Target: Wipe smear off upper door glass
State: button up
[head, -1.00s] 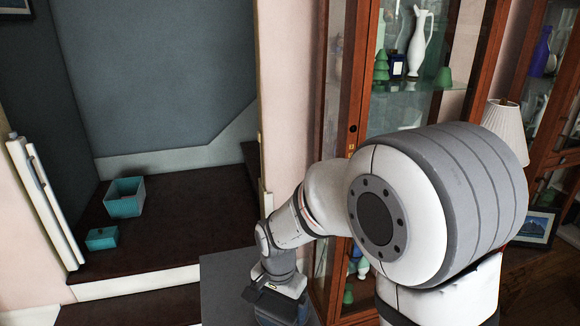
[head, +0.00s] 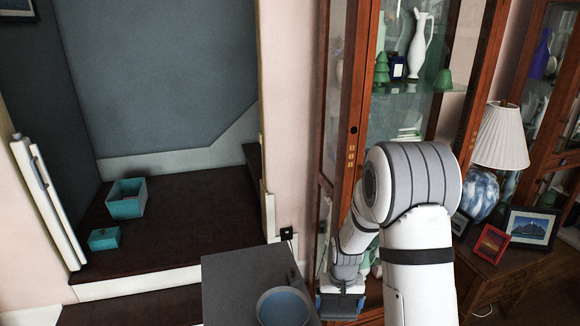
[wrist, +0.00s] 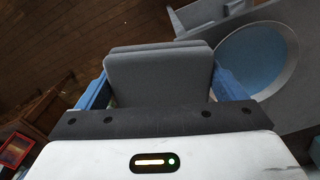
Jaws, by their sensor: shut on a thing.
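My gripper (head: 341,303) is low in front of the wooden cabinet, right of the grey stand, in the head view. In the wrist view its blue fingers (wrist: 160,88) are shut on a grey pad (wrist: 158,74). My arm covers part of the cabinet's lower front. I cannot make out a smear on the glass.
A round basin with a blue inside (head: 283,308) is at the grey stand (head: 240,275); the basin also shows in the wrist view (wrist: 256,62). At right are a lamp (head: 500,135) and picture frames (head: 530,228). Teal boxes (head: 126,198) sit on the left platform.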

jog(key=shift+w+d+f+n, duration=0.15)
jog(key=shift+d+f, duration=0.25)
jog(key=shift+d, duration=0.2)
jog(key=shift+w+d+f+n, duration=0.15)
jog(key=shift+d+f, duration=0.2)
jog(key=shift+d, duration=0.2)
notch_tip(320, 180, down, 8)
jog(key=b, duration=0.8)
jog(key=shift+a+f+b, duration=0.15)
jog(key=shift+f+b, duration=0.05)
jog(key=shift+b, duration=0.1)
jog(key=shift+s, duration=0.15)
